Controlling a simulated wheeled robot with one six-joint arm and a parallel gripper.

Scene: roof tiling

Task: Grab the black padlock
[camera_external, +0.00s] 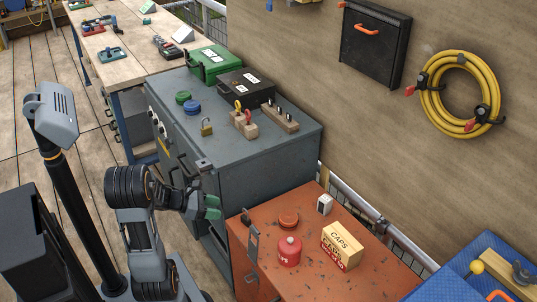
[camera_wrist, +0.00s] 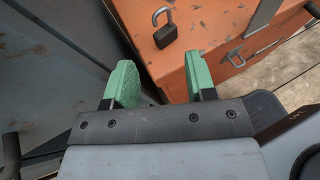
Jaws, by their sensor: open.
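The black padlock (camera_wrist: 165,28) lies on top of the orange cabinet (camera_wrist: 225,35), near its edge, in the wrist view. Its shackle points up and left in the picture. My gripper (camera_wrist: 163,83) is open and empty, with green fingertips. The padlock is beyond the fingers, apart from them, roughly in line with the gap. In the external view my gripper (camera_external: 213,207) is beside the left edge of the orange cabinet (camera_external: 330,288). A small dark shape there, near the corner, may be the padlock; I cannot tell.
A grey hasp (camera_external: 253,245) hangs at the orange cabinet's edge. A red canister (camera_external: 288,251) and a caps box (camera_external: 341,246) stand on the top. A grey cabinet (camera_external: 270,150) stands behind, bearing a brass padlock (camera_external: 207,127) and other items.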

